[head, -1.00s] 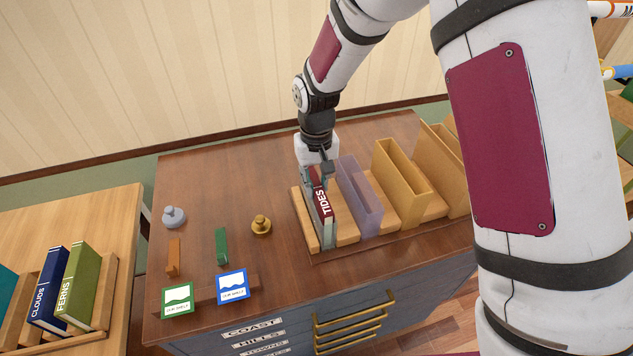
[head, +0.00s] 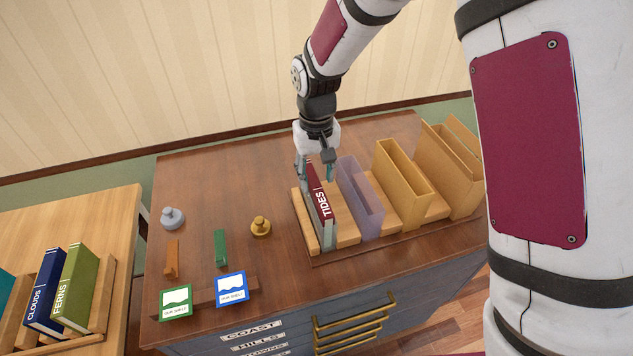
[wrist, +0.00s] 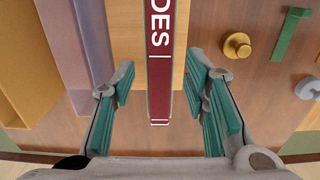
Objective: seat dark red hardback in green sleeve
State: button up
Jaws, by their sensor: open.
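The dark red hardback (head: 323,204), titled TIDES, stands spine up in the pale green sleeve (head: 330,240) at the left end of the rack. Only the front end of the sleeve shows clearly; how deep the book sits is hard to tell. My gripper (head: 315,170) is open just above the back part of the book, with one finger on each side. In the wrist view, the book's spine (wrist: 158,70) runs between the spread teal pads of my gripper (wrist: 168,100), with gaps on both sides.
A translucent purple sleeve (head: 366,210) and a yellow sleeve (head: 408,180) stand to the right in the rack. A brass knob (head: 260,227), a green piece (head: 220,248) and a grey knob (head: 172,217) stand left. Bare tabletop lies at the back left.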

jog(key=s+d+r+t+b, duration=0.1)
jog(key=s+d+r, duration=0.15)
jog(key=r, duration=0.55)
jog(key=s+d+r+b, duration=0.1)
jog(key=d+r, duration=0.2)
jog(key=r, duration=0.5)
jog(key=s+d+r+m+t, duration=0.1)
jog(key=s+d+r+t, duration=0.1)
jog(key=s+d, duration=0.4)
jog(key=s+d+r+m+t, duration=0.2)
jog(key=s+d+r, duration=0.3)
jog(key=s, duration=0.7)
jog(key=shift+s+d+t, duration=0.2)
jog(key=shift+d+t, duration=0.1)
jog(key=shift+d, duration=0.5)
